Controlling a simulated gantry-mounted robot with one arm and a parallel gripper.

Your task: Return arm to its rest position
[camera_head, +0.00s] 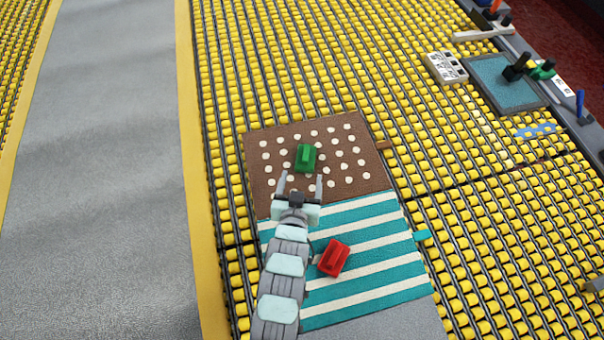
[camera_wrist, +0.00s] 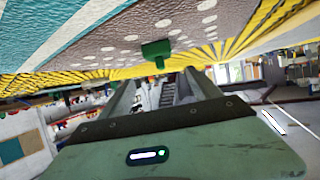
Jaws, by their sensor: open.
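My gripper (camera_head: 300,186) is open and empty, above the near part of the brown rug with white dots (camera_head: 262,192) in the head view. The green block (camera_head: 306,157) sits on that rug, just beyond my fingertips and apart from them. It also shows in the wrist view (camera_wrist: 157,53), ahead of the fingers. The red block (camera_head: 333,258) sits on the teal and white striped rug (camera_head: 375,285), to the right of my arm. My arm hides the left part of the striped rug.
Yellow rollers (camera_head: 480,240) surround the rugs. A grey walkway with yellow edges (camera_head: 100,190) runs along the left. A blue-grey tray (camera_head: 505,85) with dark and green tools and a white labelled box (camera_head: 445,68) stand at the upper right. The rollers at the upper middle are clear.

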